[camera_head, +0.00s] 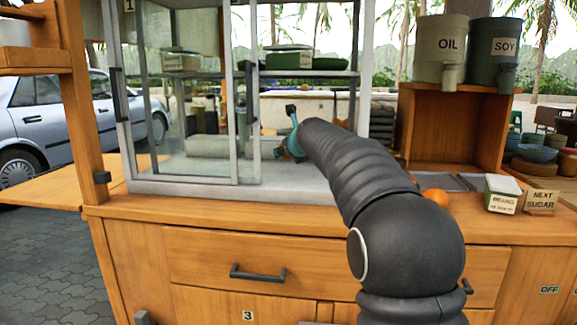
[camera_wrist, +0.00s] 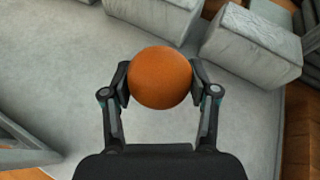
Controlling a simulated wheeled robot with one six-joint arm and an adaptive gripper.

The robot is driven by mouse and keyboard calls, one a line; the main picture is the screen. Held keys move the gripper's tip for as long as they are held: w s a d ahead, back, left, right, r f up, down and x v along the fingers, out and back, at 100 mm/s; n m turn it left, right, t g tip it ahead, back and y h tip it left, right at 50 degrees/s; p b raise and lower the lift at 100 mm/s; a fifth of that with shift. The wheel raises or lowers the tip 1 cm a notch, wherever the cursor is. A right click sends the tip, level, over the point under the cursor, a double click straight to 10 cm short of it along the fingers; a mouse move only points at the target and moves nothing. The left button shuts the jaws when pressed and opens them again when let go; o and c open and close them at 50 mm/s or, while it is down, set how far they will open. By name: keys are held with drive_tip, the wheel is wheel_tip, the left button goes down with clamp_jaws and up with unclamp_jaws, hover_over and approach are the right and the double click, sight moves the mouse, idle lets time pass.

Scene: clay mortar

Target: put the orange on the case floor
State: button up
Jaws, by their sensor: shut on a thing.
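An orange (camera_wrist: 160,78) sits between the two fingertips of my gripper (camera_wrist: 161,82) in the wrist view, with a finger pressed on each side. Below it is the grey case floor (camera_wrist: 75,90); I cannot tell whether the orange touches it. In the head view my arm reaches into the right, open part of the glass display case (camera_head: 158,187). Only a teal and black part of my gripper shows there, and the held orange is hidden. Another orange-coloured round thing (camera_head: 436,196) lies on the counter right of my arm, partly hidden.
Grey blocks (camera_wrist: 250,45) stand at the far side of the case floor. A beans box (camera_head: 502,194) and a sign (camera_head: 541,201) stand on the counter at right. Bare floor surrounds the held orange.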

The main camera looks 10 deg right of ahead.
sight(289, 172)
wheel_tip(289, 172, down, 4)
drive_tip(key=shift+r+b, duration=0.1)
drive_tip(key=shift+b, duration=0.6)
drive_tip(key=shift+w, duration=0.2)
drive_tip(key=o, duration=1.2)
drive_tip(key=shift+d, duration=0.1)
drive_tip(key=shift+s+r, duration=0.15)
drive_tip(key=shift+s, duration=0.25)
drive_tip(key=v, duration=1.1)
drive_tip(key=shift+s, duration=0.1)
